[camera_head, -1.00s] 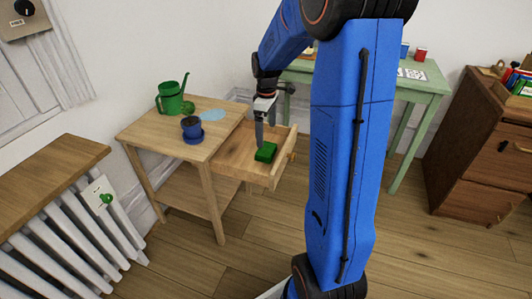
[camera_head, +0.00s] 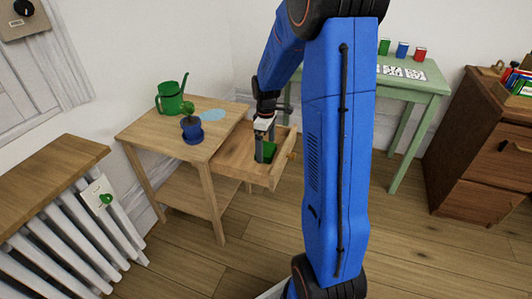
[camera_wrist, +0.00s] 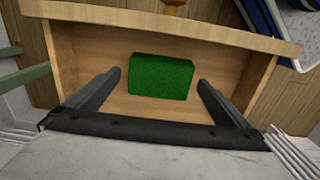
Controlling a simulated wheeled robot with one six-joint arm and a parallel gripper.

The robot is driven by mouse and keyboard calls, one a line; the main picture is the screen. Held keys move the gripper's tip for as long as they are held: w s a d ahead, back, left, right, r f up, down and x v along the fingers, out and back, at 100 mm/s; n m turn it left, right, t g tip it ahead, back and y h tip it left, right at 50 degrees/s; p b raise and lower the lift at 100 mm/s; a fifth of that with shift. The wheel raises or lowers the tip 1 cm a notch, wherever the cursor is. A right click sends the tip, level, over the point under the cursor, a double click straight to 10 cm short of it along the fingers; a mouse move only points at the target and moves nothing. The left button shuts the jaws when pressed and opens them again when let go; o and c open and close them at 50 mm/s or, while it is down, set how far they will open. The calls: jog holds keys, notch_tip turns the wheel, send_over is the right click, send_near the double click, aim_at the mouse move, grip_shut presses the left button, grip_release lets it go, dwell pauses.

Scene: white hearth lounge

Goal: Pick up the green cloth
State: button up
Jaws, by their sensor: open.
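The green cloth (camera_wrist: 161,77) is a folded, block-like piece lying in the open wooden drawer (camera_wrist: 235,57). In the head view the cloth (camera_head: 270,149) shows partly behind my gripper. My gripper (camera_head: 262,158) reaches down into the drawer (camera_head: 236,157). In the wrist view my gripper (camera_wrist: 160,78) is open, with one finger on each side of the cloth and visible gaps between each finger and the cloth. I cannot tell how far the fingertips are above the drawer floor.
The drawer sticks out from a wooden side table (camera_head: 160,137) bearing a green watering can (camera_head: 170,98), a potted plant (camera_head: 192,130) and a light blue patch (camera_head: 212,115). A radiator (camera_head: 60,235) stands left, a green table (camera_head: 425,86) and brown cabinet (camera_head: 480,155) right.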

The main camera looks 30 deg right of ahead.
aim_at(266, 149)
jog(key=c, duration=1.2)
jog(key=shift+o, duration=0.2)
notch_tip(266, 149, up, 10)
